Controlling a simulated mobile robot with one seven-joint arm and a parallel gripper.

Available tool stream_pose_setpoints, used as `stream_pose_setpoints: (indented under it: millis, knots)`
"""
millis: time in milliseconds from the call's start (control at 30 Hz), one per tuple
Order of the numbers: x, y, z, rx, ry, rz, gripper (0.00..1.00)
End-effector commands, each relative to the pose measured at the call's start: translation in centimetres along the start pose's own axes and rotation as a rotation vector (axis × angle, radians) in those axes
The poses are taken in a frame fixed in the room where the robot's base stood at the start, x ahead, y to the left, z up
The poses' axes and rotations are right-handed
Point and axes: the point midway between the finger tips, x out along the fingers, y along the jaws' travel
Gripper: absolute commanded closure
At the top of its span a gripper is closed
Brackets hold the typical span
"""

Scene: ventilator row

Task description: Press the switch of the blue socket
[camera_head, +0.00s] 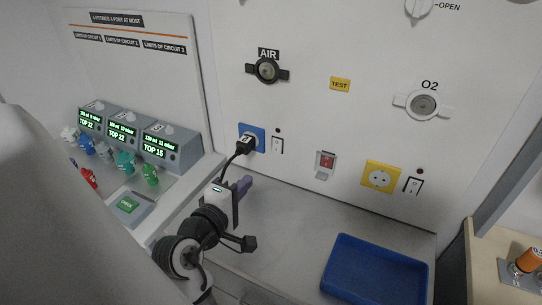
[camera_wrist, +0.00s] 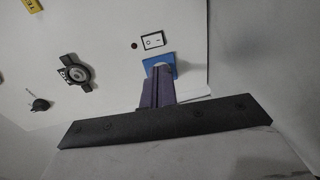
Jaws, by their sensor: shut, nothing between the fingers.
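The blue socket (camera_head: 258,131) is on the white wall panel, with a black plug (camera_head: 244,146) and cord in front of it. Its white rocker switch (camera_head: 277,145) is just to the right, under a small dark lamp. In the wrist view the blue socket (camera_wrist: 147,64) is partly hidden behind my fingers, and the switch (camera_wrist: 152,40) shows clear beyond it. I cannot make out the plug there. My gripper (camera_head: 247,181) has purple fingers, shut and empty. It is below the blue socket and its switch, apart from the switch. The fingers also show in the wrist view (camera_wrist: 158,72).
A yellow socket (camera_head: 381,176) with its own switch (camera_head: 413,186) and a red switch (camera_head: 326,161) are farther right. The AIR outlet (camera_head: 267,70) is above. A blue tray (camera_head: 375,270) lies on the shelf at right. Monitors (camera_head: 173,147) with coloured fittings stand at left.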

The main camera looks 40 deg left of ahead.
Motion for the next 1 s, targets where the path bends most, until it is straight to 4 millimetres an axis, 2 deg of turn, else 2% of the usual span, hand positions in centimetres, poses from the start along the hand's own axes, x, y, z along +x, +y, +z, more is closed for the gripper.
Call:
stream_pose_setpoints:
  millis: [600,800,1000]
  knots:
    - [11.4,0.3,0.0,0.001,0.000,-0.002,1.00]
    - [13.1,0.1,0.0,0.002,0.001,-0.001,1.00]
    - [13.4,0.0,0.0,0.002,0.002,0.000,1.00]
